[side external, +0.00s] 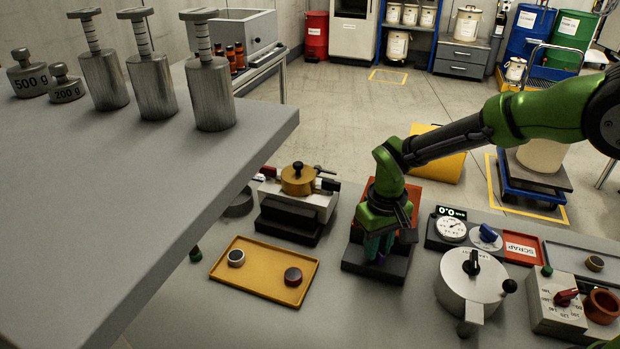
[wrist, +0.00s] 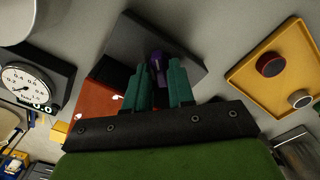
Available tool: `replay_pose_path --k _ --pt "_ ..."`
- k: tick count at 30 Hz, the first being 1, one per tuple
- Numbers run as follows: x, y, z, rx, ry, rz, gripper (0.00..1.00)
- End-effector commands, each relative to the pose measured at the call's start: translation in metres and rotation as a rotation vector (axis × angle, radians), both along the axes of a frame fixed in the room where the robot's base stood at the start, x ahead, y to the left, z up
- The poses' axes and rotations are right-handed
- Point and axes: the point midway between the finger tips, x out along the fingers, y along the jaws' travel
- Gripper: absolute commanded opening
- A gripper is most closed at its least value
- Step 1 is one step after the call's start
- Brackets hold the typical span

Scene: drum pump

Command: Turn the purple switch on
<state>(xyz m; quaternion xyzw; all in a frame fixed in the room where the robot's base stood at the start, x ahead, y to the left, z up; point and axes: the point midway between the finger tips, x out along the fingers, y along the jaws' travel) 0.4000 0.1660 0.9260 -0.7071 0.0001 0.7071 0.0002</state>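The purple switch (wrist: 157,62) stands on a dark grey base block (side external: 372,265) on the workbench. In the wrist view its purple part shows between my two fingers. In the side view only a bit of purple shows low behind the fingers. My gripper (side external: 378,246), with teal fingers, points down over the base block. The wrist view shows my gripper (wrist: 157,72) with the fingers a narrow gap apart, one on each side of the purple part. I cannot tell whether they touch it. The switch's lower part is hidden.
A yellow tray (side external: 243,289) with two knobs lies to the left. A clamp-like device (side external: 298,205) stands behind it. A dial gauge (side external: 451,229), a silver pot (side external: 470,283) and a control box (side external: 557,305) are to the right. A grey raised shelf (side external: 130,190) fills the left foreground.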

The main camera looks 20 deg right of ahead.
Motion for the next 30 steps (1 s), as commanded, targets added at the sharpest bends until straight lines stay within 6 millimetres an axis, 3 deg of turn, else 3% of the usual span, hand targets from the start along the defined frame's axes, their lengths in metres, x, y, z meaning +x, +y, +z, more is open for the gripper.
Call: replay_pose_path --k 9,14,30 --pt "0.0 -0.0001 -0.0031 0.0 0.0 0.001 0.23" --pt "0.0 -0.0001 -0.0029 0.0 0.0 0.001 0.0" --pt "0.0 0.0 -0.0025 0.0 0.0 -0.094 0.0"
